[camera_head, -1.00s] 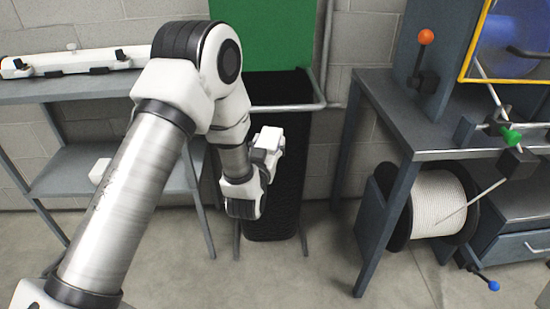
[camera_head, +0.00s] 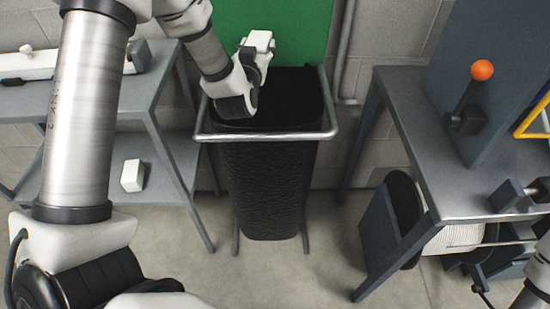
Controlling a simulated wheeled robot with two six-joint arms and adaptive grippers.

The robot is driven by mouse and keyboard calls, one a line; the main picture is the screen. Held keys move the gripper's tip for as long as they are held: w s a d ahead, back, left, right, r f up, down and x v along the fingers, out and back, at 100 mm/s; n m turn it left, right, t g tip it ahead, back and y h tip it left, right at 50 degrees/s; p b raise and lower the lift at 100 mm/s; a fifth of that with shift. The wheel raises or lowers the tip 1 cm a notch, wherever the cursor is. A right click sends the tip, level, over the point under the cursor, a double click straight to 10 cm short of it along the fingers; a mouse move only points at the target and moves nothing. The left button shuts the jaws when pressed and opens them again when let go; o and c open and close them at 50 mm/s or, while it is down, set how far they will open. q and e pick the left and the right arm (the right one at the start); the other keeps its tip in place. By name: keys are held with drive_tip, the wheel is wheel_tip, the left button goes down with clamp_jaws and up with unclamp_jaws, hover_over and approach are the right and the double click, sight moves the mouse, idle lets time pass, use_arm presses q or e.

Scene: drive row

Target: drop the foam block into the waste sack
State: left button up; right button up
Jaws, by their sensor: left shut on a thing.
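The black waste sack (camera_head: 268,185) hangs upright in a metal hoop frame (camera_head: 325,130) at the centre, its dark mouth open upward. My left arm comes in from the left, and its wrist overlaps the left part of the sack's mouth. My left gripper (camera_head: 262,60) is beyond the wrist, mostly hidden, and shut on a pale blocky piece that looks like the foam block (camera_head: 258,40). The block shows against the green panel, above the sack's back edge in the picture. Its height over the sack is hard to tell. My right gripper is not in view.
A grey shelf unit (camera_head: 165,50) stands left, with a small white object (camera_head: 132,175) on its lower shelf. A grey bench (camera_head: 430,150) with an orange-knobbed lever (camera_head: 481,70) and a cable reel (camera_head: 450,238) stands right. A green panel (camera_head: 300,30) is behind the sack.

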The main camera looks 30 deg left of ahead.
use_arm(q)
drive_tip(key=shift+w+a, duration=0.15)
drive_tip(key=shift+w, duration=0.1)
drive_tip(key=shift+s+f+b, duration=0.15)
drive_tip(key=shift+s+b, duration=0.05)
drive_tip(key=shift+b, duration=0.25)
drive_tip(key=shift+s+d+f+b, duration=0.2)
drive_tip(key=shift+s+f+b, duration=0.05)
drive_tip(key=shift+f+b, duration=0.25)
drive_tip(key=shift+s+d+f+b, duration=0.15)
drive_tip(key=shift+s+f+b, duration=0.05)
drive_tip(key=shift+f+b, duration=0.25)
drive_tip(key=f+b, duration=0.2)
drive_tip(key=f, duration=0.1)
drive_tip(key=shift+w+a, duration=0.15)
drive_tip(key=shift+w, duration=0.2)
drive_tip(key=shift+s+r, duration=0.15)
drive_tip(key=o, duration=1)
